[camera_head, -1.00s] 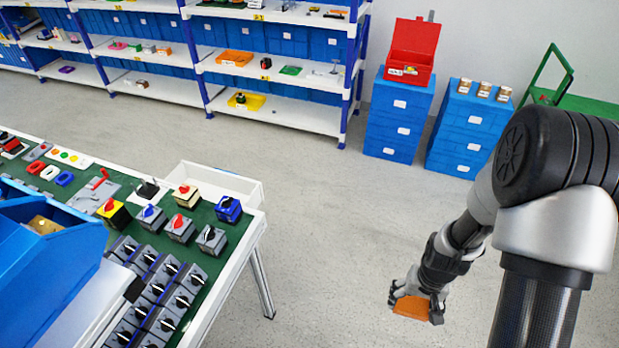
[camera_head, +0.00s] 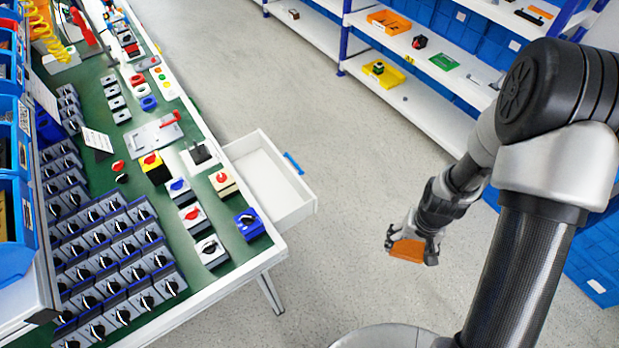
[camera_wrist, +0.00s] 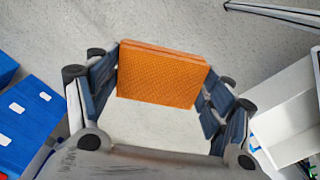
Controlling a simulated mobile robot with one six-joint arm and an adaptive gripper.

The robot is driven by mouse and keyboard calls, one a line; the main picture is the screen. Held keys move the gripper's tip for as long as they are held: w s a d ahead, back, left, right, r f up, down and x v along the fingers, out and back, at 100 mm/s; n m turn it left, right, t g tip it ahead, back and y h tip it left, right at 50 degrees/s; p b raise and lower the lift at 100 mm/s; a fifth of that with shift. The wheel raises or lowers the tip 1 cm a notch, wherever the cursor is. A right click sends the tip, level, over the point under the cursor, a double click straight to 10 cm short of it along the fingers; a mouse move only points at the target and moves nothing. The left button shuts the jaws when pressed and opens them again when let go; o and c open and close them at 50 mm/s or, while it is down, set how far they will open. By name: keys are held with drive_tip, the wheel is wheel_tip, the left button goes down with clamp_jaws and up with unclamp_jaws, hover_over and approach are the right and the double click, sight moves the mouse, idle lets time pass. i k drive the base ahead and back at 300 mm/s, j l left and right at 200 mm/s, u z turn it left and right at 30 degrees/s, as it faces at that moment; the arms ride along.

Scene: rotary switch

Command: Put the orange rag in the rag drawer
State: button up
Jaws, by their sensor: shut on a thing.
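My gripper (camera_head: 411,250) is shut on the orange rag (camera_head: 407,250), a folded flat orange block held above the bare floor. In the wrist view the rag (camera_wrist: 160,75) sits between both fingers. A white drawer (camera_head: 262,178) with a blue handle (camera_head: 293,163) stands pulled out from the side of the workbench, and its inside looks empty. The gripper is to the right of the drawer and apart from it. A white open drawer also shows at the right of the wrist view (camera_wrist: 290,115).
The workbench (camera_head: 234,252) with a green top carries many rotary switches, among them a blue one (camera_head: 249,222) near the drawer corner. Shelves (camera_head: 420,85) with blue bins stand at the back right. Blue cabinets (camera_head: 590,255) stand at the right. The floor between is clear.

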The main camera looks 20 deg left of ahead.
sight(269, 186)
drive_tip(key=i+l+u, duration=0.1)
drive_tip(key=u, duration=0.3)
drive_tip(key=i+l+u, duration=0.2)
drive_tip(key=u, duration=0.25)
drive_tip(key=i+l+u, duration=0.2)
drive_tip(key=u, duration=0.2)
drive_tip(key=i+l+u, duration=0.1)
drive_tip(key=l+u, duration=0.15)
drive_tip(key=u, duration=0.15)
drive_tip(key=i+l+u, duration=0.1)
drive_tip(key=l+u, duration=0.2)
drive_tip(key=u, duration=0.15)
drive_tip(key=i+l+u, duration=0.25)
drive_tip(key=u, duration=0.15)
drive_tip(key=i+l+u, duration=0.4)
